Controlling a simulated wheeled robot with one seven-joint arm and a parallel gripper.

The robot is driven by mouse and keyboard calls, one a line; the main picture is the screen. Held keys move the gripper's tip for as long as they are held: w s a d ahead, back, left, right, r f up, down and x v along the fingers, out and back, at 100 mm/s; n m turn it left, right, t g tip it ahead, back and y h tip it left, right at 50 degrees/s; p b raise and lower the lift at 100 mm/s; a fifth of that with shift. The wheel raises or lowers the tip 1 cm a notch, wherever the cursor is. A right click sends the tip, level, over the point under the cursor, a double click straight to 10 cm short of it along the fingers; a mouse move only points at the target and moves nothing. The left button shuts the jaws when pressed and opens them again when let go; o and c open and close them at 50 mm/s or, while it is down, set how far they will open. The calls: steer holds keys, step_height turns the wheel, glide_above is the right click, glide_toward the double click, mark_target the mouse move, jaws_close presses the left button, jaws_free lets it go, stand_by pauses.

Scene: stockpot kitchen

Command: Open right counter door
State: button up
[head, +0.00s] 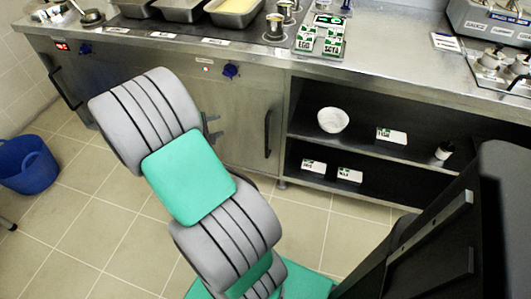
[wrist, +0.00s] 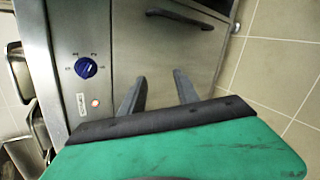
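The right counter door (head: 245,112) is a steel panel in the counter front and looks closed. Its dark vertical handle (head: 267,133) is near the door's right edge. In the wrist view the handle (wrist: 187,18) lies across the top, beyond the fingertips, on the door panel (wrist: 215,55). My gripper (head: 215,127) shows partly behind my arm in the head view, in front of the door and left of the handle. In the wrist view my gripper (wrist: 156,84) has its two fingers apart with nothing between them. It is not around the handle.
A blue knob (head: 230,71) is above the door; another knob (head: 85,49) and a door handle (head: 65,90) are to the left. Open shelves (head: 310,174) with a white bowl (head: 332,120) adjoin on the right. A blue bucket (head: 27,165) stands on the otherwise clear floor at left.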

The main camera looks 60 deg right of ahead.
mark_target(266, 134)
steer(key=s+d+f+n+g+h+b, duration=0.1)
steer(key=s+d+f+n+h+b, duration=0.2)
steer(key=s+d+f+n+b, duration=0.4)
steer(key=s+d+f+n+h+b, duration=0.3)
steer(key=d+f+n+h, duration=0.15)
steer(key=f, duration=0.55)
steer(key=shift+n+y, duration=0.45)
steer(key=d, duration=0.2)
steer(key=d+b, duration=0.1)
steer(key=d, duration=0.1)
steer(key=d+r, duration=0.1)
steer(key=d, duration=0.2)
steer(key=shift+w, duration=0.15)
steer(key=shift+a, duration=0.1)
jaws_close()
